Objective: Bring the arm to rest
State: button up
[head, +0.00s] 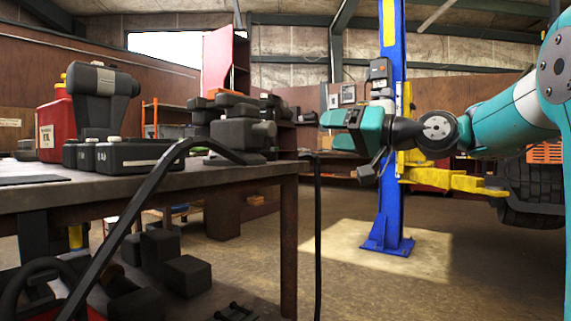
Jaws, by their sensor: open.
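My gripper (341,130) is at the end of my teal and black arm, which reaches in from the right edge. Its two teal fingers point left and stand apart, with nothing seen between them. It hangs in free air, right of the workbench (240,176) and in front of the blue lift post (391,190). The gripper looks clear of the bench, and I see no contact with anything.
The bench holds a red container (55,127), black machine parts (100,95) and black boxes (130,153). A black cable (318,230) hangs by its right end. A yellow lift arm (455,181) and a raised mower (535,180) stand behind my arm. Floor between is clear.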

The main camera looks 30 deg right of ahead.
jog(key=s+a+f+n+g+p, duration=0.1)
jog(key=s+a+f+n+g, duration=0.15)
jog(key=a+f+g, duration=0.45)
jog(key=s+a+f+n+g+p, duration=0.15)
jog(key=s+a+f, duration=0.25)
jog(key=a+f, duration=0.55)
jog(key=s+a+f+n+g+h+p, duration=0.1)
jog(key=s+a+f+n+g+h, duration=0.25)
jog(key=s, duration=0.55)
jog(key=s+a+f+n+g+h, duration=0.1)
jog(key=s+a+f+g+h, duration=0.1)
jog(key=s+f+g, duration=0.6)
notch_tip(320, 180, up, 38)
jog(key=s+t+p, duration=0.1)
jog(key=t+p, duration=0.2)
jog(key=p, duration=3.4)
jog(key=shift+r+t, duration=0.2)
jog(key=shift+t, duration=0.1)
